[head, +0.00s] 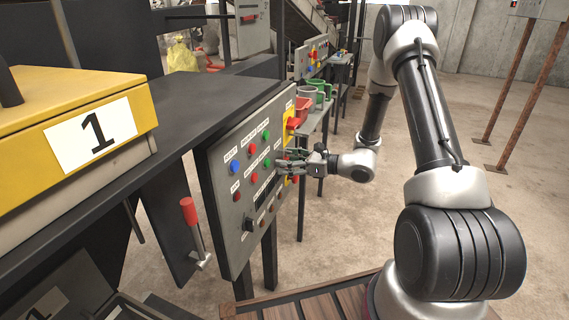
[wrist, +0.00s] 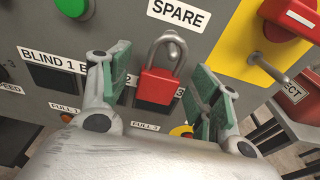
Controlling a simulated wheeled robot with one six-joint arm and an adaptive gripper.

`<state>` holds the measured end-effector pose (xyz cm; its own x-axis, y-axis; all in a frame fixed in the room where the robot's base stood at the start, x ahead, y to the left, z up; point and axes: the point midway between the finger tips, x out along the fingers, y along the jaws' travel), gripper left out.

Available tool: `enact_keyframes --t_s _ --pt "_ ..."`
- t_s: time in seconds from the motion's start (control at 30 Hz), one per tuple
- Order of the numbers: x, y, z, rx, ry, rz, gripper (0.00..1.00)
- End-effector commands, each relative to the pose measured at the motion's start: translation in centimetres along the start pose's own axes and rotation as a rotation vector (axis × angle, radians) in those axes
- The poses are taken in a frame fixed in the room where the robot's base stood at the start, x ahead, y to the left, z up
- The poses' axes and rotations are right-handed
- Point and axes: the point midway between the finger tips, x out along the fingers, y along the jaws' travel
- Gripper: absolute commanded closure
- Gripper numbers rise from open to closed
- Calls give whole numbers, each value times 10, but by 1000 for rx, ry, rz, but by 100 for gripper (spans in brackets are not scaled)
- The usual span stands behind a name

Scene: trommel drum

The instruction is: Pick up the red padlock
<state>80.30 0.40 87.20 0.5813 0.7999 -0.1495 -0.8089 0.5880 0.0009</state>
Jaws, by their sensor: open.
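The red padlock (wrist: 158,87) hangs by its grey shackle on the front of the grey control panel, below the label "SPARE", in the wrist view. My gripper (wrist: 160,88) is open, with one green-padded finger on each side of the padlock. I see a gap between the padlock and each finger; contact is not visible. In the head view my gripper (head: 291,160) is at the right part of the control panel (head: 227,177), and the padlock cannot be made out there behind the fingers.
A red switch handle on a yellow plate (wrist: 238,50) sits right of the padlock, with a metal rod (wrist: 268,68) sticking out. A green button (wrist: 72,6) is at upper left. A red-handled lever (head: 190,215) stands left of the panel. Red and green containers (head: 318,92) stand behind.

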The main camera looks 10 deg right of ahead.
Motion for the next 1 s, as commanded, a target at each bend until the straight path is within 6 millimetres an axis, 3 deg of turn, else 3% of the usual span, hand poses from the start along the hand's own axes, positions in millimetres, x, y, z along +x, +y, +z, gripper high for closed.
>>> enact_keyframes --t_s 0.07,0.37,0.67,0.83,1.0 --pt "0 0 0 0 0 0 38" --pt "0 0 0 -1 0 0 90" --pt "-1 0 2 -2 -1 0 90" --pt "-3 0 15 -5 -1 0 90" --pt "-33 -2 11 1 -1 -6 90"
